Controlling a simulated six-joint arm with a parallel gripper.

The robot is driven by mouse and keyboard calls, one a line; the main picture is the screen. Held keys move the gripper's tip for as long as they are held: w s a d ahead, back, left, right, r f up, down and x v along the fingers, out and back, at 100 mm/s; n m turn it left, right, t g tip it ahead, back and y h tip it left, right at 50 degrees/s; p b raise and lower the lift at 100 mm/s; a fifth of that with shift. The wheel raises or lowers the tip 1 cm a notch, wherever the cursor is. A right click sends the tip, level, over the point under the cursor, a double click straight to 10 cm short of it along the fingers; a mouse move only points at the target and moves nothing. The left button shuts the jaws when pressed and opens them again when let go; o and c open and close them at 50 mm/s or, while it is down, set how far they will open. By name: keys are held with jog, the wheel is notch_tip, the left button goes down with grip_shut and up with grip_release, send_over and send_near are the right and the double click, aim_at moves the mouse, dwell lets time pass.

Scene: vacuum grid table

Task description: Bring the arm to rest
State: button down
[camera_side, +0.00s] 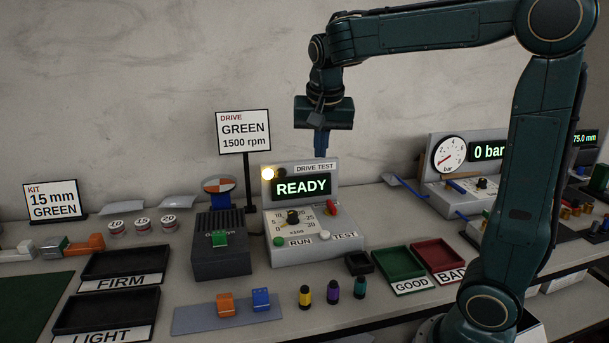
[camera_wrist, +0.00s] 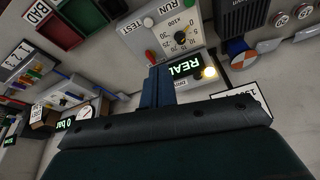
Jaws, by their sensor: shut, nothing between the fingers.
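My gripper (camera_side: 321,143) is raised high above the bench, in front of the wall and over the drive test box (camera_side: 301,229). It points down and its blue fingers are together with nothing between them. In the wrist view my gripper's fingers (camera_wrist: 157,90) show as a closed blue block beside the lit READY display (camera_wrist: 184,68). The drive test box has a dial, a green RUN button, a white TEST button and a lit yellow lamp. My gripper touches nothing that I can see.
A sign on a post (camera_side: 244,131) stands left of my gripper. A pressure gauge unit (camera_side: 459,175) stands at the right. Black trays (camera_side: 107,308), a green tray (camera_side: 403,269), a red tray (camera_side: 438,256) and small coloured parts lie on the bench. The air around my gripper is clear.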

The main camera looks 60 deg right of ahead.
jog(key=s+a+f+n+t+y, duration=0.1)
jog(key=s+a+f+n, duration=0.1)
jog(key=s+a+n, duration=0.3)
jog(key=s+a+f+n+t+y, duration=0.2)
jog(key=s+a+n, duration=0.4)
jog(key=s, duration=0.7)
jog(key=shift+a+f+n, duration=0.15)
jog(key=shift+f+n, duration=0.05)
jog(key=shift+n, duration=0.1)
